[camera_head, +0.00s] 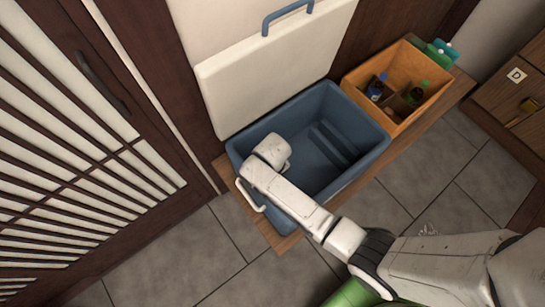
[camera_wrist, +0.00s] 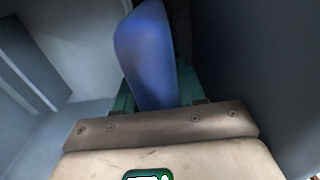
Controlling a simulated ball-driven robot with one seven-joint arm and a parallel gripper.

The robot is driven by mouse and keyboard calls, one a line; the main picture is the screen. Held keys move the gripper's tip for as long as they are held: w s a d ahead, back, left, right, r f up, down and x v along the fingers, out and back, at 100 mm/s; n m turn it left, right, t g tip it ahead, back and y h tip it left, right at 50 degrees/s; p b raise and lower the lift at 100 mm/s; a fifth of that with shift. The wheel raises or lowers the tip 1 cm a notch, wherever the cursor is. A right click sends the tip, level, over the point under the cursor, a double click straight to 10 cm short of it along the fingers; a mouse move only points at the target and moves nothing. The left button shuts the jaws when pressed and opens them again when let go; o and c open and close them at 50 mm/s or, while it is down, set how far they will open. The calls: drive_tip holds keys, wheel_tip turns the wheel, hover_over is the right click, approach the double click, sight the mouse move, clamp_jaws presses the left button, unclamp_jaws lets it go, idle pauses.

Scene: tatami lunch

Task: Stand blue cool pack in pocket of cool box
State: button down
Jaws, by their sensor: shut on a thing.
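The cool box (camera_head: 375,158) is a blue open tub on a wooden bench, its white lid standing raised behind it. My arm reaches over its near left rim, and the end of my arm is inside the box's left part. My gripper (camera_wrist: 156,92) has green fingers, seen in the wrist view, shut on the blue cool pack (camera_wrist: 147,45). The pack extends beyond the fingers beside a dark gap between grey-blue walls. Gripper and pack are hidden in the head view. Dark ribs (camera_head: 333,143) show on the box's right.
A wooden crate (camera_head: 412,65) with bottles stands right of the box on the bench (camera_head: 455,90). Green and teal items lie behind it. A slatted door (camera_head: 60,150) is at left, a drawer cabinet (camera_head: 500,95) at right. Tiled floor in front is mostly clear.

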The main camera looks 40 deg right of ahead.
drive_tip(key=shift+c, duration=0.6)
unclamp_jaws()
drive_tip(key=shift+a, duration=0.15)
drive_tip(key=shift+c, duration=0.7)
drive_tip(key=shift+r, duration=0.1)
drive_tip(key=shift+r+p, duration=3.55)
drive_tip(key=shift+p, duration=0.15)
drive_tip(key=shift+f, duration=0.1)
